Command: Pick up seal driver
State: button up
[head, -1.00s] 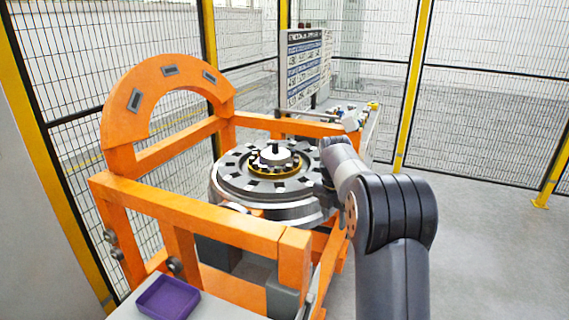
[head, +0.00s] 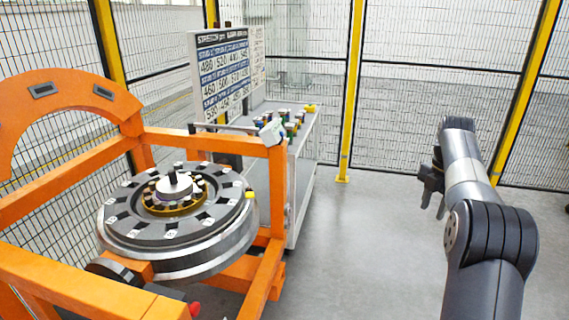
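I cannot pick out the seal driver for certain. Several small tools and parts (head: 291,122), in green, red, dark and yellow, stand on the grey cart (head: 306,150) behind the orange frame, too small to name. A round stepped piece with a dark knob (head: 174,184) sits on the hub of the big wheel (head: 150,232). My gripper (head: 432,203) is at the right over open floor, well apart from the cart and the wheel, with dark fingers hanging down. Nothing shows in it, but I cannot tell how far apart its fingers are.
The orange gantry frame (head: 215,140) surrounds the wheel at the left. Wire fencing with yellow posts (head: 351,90) closes the back. The grey floor (head: 370,240) between the cart and my arm is clear.

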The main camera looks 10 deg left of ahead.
aim_at(174, 186)
jog(key=i+l, duration=0.2)
jog(key=i, duration=0.35)
jog(key=i+l, duration=0.25)
jog(key=i, duration=0.3)
jog(key=i+l+z, duration=0.1)
jog(key=i, duration=0.4)
jog(key=i+u, duration=0.25)
jog(key=u, duration=0.2)
jog(key=i+l+u, duration=0.1)
jog(key=i+u, duration=0.15)
jog(key=u, duration=0.25)
jog(key=i+l+u, duration=0.15)
jog(key=u, duration=0.3)
jog(key=i+j+u, duration=0.1)
jog(key=u, duration=0.35)
jog(key=i+u, duration=0.25)
jog(key=u, duration=0.25)
jog(key=i+l+u, duration=0.1)
jog(key=u, duration=0.35)
jog(key=i+l+u, duration=0.15)
jog(key=u, duration=0.35)
jog(key=i, duration=0.1)
